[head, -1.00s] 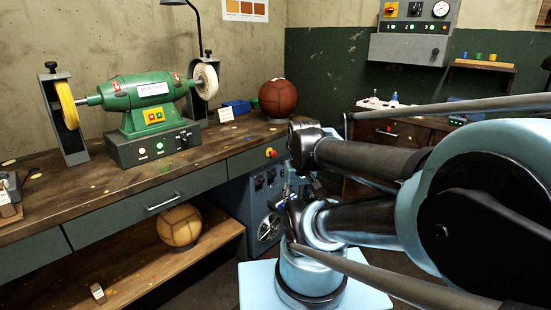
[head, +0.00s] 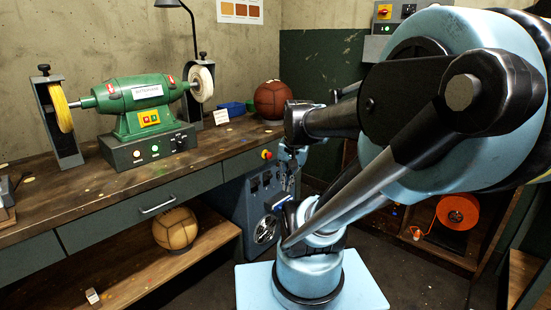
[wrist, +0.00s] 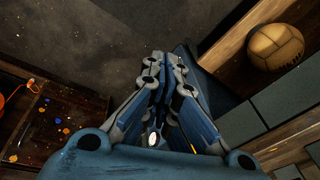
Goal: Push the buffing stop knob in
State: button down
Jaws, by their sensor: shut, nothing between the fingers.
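A red knob on a yellow collar (head: 267,155) sits on the front face of the workbench, at its right end, in the head view. It stands out from the face, and I cannot tell how far it is pressed. My gripper (wrist: 165,60) is shut and empty in the wrist view, over the dark floor. The knob does not show there.
A brown ball (head: 272,99) rests on the bench's right end. A tan ball (head: 176,228) lies on the lower shelf and also shows in the wrist view (wrist: 275,45). A grey-blue cabinet (head: 262,208) stands below the knob. An orange reel (head: 457,211) is at right.

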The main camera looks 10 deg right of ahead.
aim_at(269, 156)
jog(key=w+d+m+y, duration=0.1)
jog(key=w+d+m, duration=0.2)
jog(key=w+m, duration=0.8)
jog(key=w+d+r+m+t+y, duration=0.1)
jog(key=w+d+m, duration=0.3)
jog(key=w+m, duration=0.8)
jog(key=shift+w+d, duration=0.2)
jog(key=shift+w, duration=4.4)
jog(key=w+a+f, duration=0.4)
jog(key=w+f, duration=0.2)
jog(key=f, duration=0.3)
jog(key=shift+a+f, duration=0.15)
jog(key=shift+a, duration=0.25)
